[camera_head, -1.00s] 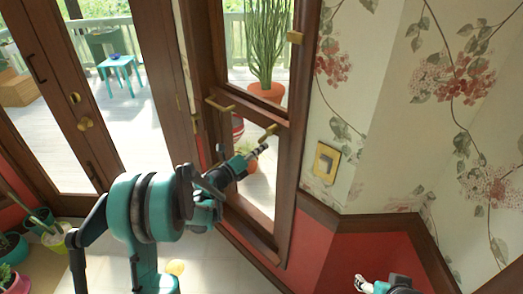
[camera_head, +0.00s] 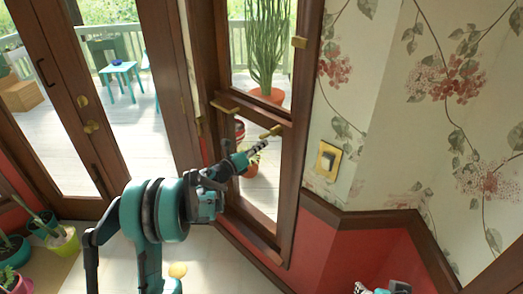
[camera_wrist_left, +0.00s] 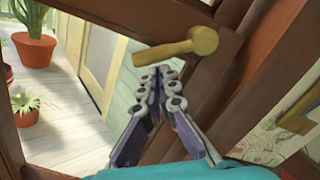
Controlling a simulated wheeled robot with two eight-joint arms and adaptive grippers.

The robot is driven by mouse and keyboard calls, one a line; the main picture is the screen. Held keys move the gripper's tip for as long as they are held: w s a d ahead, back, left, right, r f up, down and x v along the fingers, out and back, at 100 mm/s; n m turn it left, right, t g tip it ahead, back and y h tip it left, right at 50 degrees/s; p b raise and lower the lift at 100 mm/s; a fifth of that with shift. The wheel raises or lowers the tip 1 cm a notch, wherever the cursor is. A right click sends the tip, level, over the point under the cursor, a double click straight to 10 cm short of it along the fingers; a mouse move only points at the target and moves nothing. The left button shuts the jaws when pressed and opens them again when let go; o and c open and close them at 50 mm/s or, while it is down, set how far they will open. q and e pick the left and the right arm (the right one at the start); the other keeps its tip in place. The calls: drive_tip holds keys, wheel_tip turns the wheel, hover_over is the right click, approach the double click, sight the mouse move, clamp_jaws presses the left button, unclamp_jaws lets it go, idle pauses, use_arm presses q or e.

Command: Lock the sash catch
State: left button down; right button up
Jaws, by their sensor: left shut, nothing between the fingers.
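A brass lever (camera_head: 270,132) sits on the dark wooden meeting rail of the window, at its right part. In the left wrist view the brass lever (camera_wrist_left: 180,47) lies roughly level, its round knob end at the right. My left gripper (camera_head: 262,145) is shut and empty. Its fingertips (camera_wrist_left: 158,72) are just below the lever in the left wrist view, with a small gap showing. A second brass handle (camera_head: 222,107) is on the rail's left part. My right gripper (camera_head: 365,289) shows only partly at the bottom edge; its finger state is unclear.
The brass wall switch (camera_head: 327,160) is right of the window on floral wallpaper. A brass fitting (camera_head: 299,42) is on the right window frame. Potted plants stand behind the glass, including a tall one (camera_head: 266,95). A glazed door (camera_head: 88,110) is at left.

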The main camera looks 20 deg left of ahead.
use_arm(q)
drive_tip(key=m, duration=0.1)
drive_tip(key=a+r+m, duration=0.1)
drive_tip(key=w+m, duration=0.1)
drive_tip(key=m, duration=0.1)
drive_tip(key=shift+a+r+p, duration=0.15)
drive_tip(key=shift+a+p, duration=0.1)
drive_tip(key=shift+p, duration=0.05)
drive_tip(key=m, duration=0.1)
drive_tip(key=r+m, duration=0.1)
drive_tip(key=a+r+m+p, duration=0.1)
drive_tip(key=shift+w+m+h, duration=0.3)
drive_tip(key=shift+a+r, duration=0.1)
drive_tip(key=shift+r, duration=0.15)
drive_tip(key=shift+w, duration=0.1)
